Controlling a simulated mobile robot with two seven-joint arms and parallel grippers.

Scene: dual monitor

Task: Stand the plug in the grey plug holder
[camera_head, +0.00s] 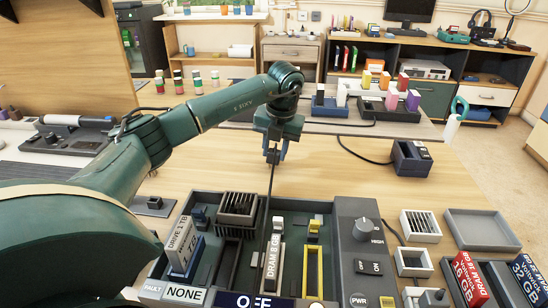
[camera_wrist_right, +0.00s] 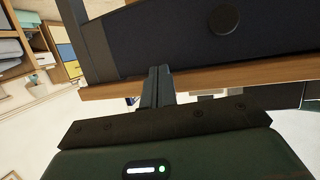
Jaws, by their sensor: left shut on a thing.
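My left gripper (camera_head: 273,156) is shut above the wooden table, behind the open computer unit (camera_head: 345,225). It holds the plug, which is mostly hidden between the fingers. A thin dark cable (camera_head: 268,195) runs down from the fingertips toward the unit. A small dark grey base (camera_head: 154,206) with a short post stands left of the unit; I cannot tell for sure whether it is the plug holder. My right gripper (camera_wrist_right: 157,87) shows in the right wrist view with its fingers together and nothing visible between them; it is outside the head view.
Slotted grey boxes (camera_head: 420,225) and an empty grey tray (camera_head: 478,230) lie right of the unit. A dark blue box (camera_head: 411,158) stands at the back right. A grey device (camera_head: 70,135) lies at the left. The table around the left gripper is clear.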

